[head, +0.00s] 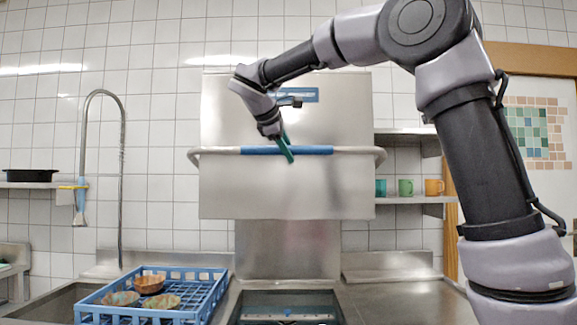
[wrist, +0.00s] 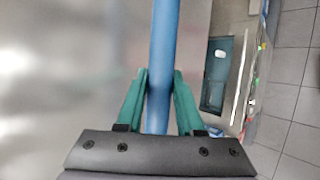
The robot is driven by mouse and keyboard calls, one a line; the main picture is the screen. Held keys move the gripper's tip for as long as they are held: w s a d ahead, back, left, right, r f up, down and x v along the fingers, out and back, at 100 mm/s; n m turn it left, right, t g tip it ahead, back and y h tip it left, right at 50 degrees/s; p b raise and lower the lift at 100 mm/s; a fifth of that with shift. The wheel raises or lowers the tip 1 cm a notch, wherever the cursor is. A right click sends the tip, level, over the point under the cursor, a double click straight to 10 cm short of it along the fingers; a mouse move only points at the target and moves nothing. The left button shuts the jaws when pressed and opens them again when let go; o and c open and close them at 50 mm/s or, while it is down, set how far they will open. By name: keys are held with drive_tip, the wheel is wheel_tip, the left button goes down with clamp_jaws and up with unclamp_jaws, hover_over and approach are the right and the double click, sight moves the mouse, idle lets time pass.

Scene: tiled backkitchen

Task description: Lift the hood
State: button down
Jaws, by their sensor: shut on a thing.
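The metal hood (head: 230,185) of a dishwasher hangs in the middle of the head view, high above the counter. A horizontal bar handle runs across its front, with a blue grip section (head: 315,150) in the middle. The hood's front surface (wrist: 75,70) fills the left of the wrist view.
A blue rack (head: 205,300) with several bowls stands on the counter at the left. A tall faucet (head: 122,170) rises behind it. Cups (head: 406,187) stand on a shelf right of the hood. A dark opening (head: 285,308) lies below the hood.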

drive_tip(key=shift+w+d+r, duration=0.1)
drive_tip(key=shift+w+r, duration=0.15)
drive_tip(key=shift+r, duration=0.5)
drive_tip(key=c, duration=0.5)
unclamp_jaws()
drive_tip(key=shift+c, duration=0.2)
drive_tip(key=shift+f, duration=0.15)
drive_tip(key=shift+f, duration=0.1)
drive_tip(key=shift+s+a, duration=0.2)
drive_tip(key=shift+a, duration=0.05)
drive_tip(key=v, duration=1)
drive_tip(key=shift+s, duration=0.2)
